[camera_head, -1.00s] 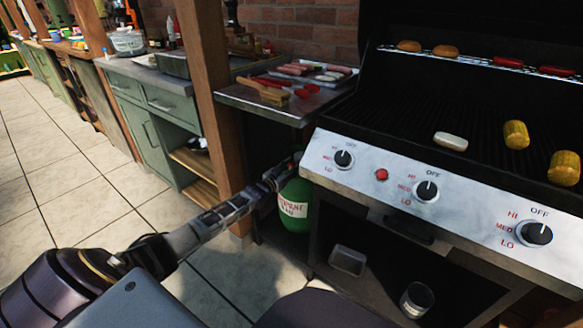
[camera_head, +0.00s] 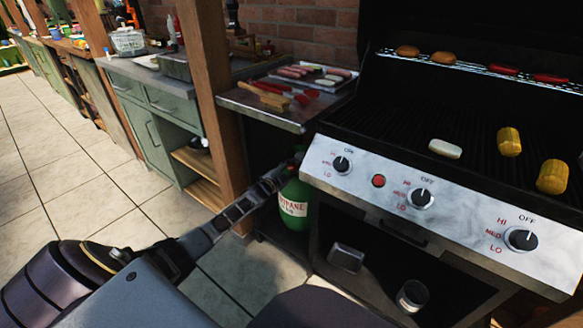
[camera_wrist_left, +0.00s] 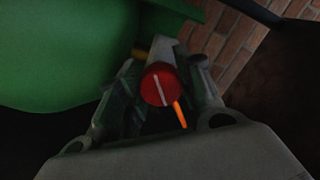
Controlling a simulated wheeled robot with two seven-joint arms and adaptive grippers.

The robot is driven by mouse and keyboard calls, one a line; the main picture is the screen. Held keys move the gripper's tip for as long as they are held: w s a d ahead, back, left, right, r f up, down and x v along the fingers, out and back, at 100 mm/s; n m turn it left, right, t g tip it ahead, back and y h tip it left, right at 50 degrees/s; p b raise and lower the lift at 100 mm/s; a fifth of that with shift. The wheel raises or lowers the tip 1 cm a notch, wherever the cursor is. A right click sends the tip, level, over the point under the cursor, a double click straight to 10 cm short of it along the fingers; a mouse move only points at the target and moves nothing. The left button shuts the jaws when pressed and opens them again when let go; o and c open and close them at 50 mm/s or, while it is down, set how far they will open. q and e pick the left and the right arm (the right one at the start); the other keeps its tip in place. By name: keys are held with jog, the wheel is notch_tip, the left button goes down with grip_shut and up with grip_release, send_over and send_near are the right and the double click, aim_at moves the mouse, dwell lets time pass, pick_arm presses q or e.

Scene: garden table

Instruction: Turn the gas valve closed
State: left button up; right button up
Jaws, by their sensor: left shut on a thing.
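The gas valve (camera_wrist_left: 160,86) is a red round knob with a pale line across it, in the middle of the left wrist view. My left gripper (camera_wrist_left: 163,92) has its fingers on both sides of the knob and is shut on it. The green propane tank (camera_head: 295,203) stands beside the grill, under the side shelf; it also fills the upper left of the wrist view (camera_wrist_left: 60,50). In the head view my left arm reaches to the top of the tank, and the valve and fingertips are hidden there. My right gripper is not in view.
The grill front (camera_head: 460,215) with black knobs is right of the tank. The metal side shelf (camera_head: 290,118) with a food tray overhangs the tank, and a wooden post (camera_head: 212,90) stands to the left. Tiled floor (camera_head: 60,190) is open at left.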

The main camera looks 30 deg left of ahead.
pick_arm(q)
jog(key=m, duration=0.3)
jog(key=shift+m, duration=0.4)
jog(key=shift+m+b, duration=0.35)
jog(key=shift+m, duration=1.15)
jog(key=shift+d, duration=0.1)
jog(key=o, duration=1)
jog(key=shift+s, duration=0.2)
